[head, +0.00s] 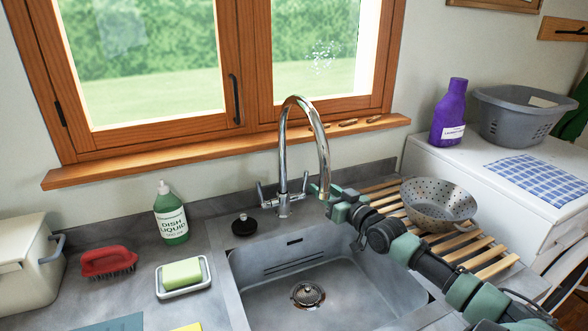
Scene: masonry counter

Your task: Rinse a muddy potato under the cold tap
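A chrome swan-neck tap (284,150) stands behind the grey sink (270,279), with a lever on each side of its base. No water shows in the basin, and the drain is open to view. My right arm reaches in from the lower right across the sink's right side. My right gripper (318,190) is at the tap, close to its right lever and the spout's end. I cannot tell whether it touches the lever or how far its fingers are apart. No potato is visible. My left gripper is out of view.
A metal colander (437,204) sits on a wooden slatted rack (493,268) at right. Left of the sink are dish liquid (171,217), a soap dish (185,291), a red brush (108,262) and a black plug (244,226). A purple bottle (448,112) and basket (520,112) stand on a white appliance.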

